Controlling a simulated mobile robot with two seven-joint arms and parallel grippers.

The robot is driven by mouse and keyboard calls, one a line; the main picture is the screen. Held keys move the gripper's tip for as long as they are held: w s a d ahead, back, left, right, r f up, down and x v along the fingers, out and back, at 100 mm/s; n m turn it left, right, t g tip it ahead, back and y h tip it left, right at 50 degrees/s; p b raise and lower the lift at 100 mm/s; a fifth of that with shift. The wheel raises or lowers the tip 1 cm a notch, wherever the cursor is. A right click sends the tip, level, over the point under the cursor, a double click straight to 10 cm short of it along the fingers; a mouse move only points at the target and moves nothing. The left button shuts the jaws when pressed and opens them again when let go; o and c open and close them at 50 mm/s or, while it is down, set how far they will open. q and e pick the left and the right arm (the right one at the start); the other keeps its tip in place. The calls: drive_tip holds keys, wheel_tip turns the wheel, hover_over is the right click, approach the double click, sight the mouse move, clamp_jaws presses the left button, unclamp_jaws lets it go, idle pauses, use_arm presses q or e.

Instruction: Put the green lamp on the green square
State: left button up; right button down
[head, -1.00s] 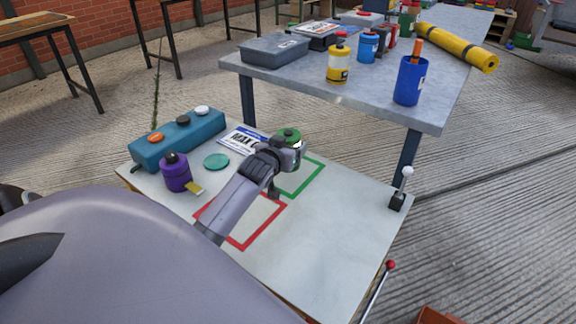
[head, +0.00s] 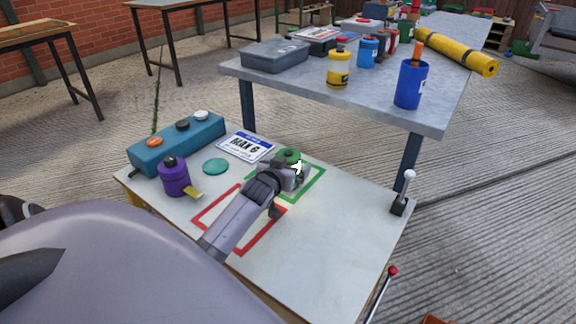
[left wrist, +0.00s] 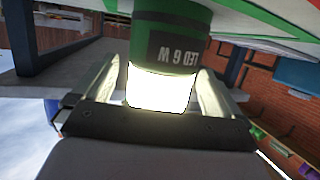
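The green lamp (head: 288,156) is in my left gripper (head: 296,168), over the far left part of the green square (head: 318,186) on the low white table. In the left wrist view the lamp (left wrist: 168,40) appears upside down, with "LED 6 W" on its green body and a bright glowing end between the two fingers. The fingers close around that end. The arm and gripper cover part of the green square. I cannot tell whether the lamp touches the table. My right gripper is not in view.
A red square (head: 262,236) is marked nearer me. A purple bottle (head: 173,176), a teal disc (head: 215,166), a sign card (head: 246,146) and a teal button box (head: 178,144) are at left. A lever (head: 403,192) stands at the right edge. The higher grey table (head: 300,86) is behind.

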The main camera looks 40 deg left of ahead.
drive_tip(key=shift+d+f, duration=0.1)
use_arm(q)
drive_tip(key=shift+r, duration=0.2)
drive_tip(key=shift+s+d, duration=0.15)
drive_tip(key=shift+s, duration=0.1)
drive_tip(key=p+v, duration=0.3)
drive_tip(key=v, duration=0.8)
drive_tip(key=shift+s, duration=0.2)
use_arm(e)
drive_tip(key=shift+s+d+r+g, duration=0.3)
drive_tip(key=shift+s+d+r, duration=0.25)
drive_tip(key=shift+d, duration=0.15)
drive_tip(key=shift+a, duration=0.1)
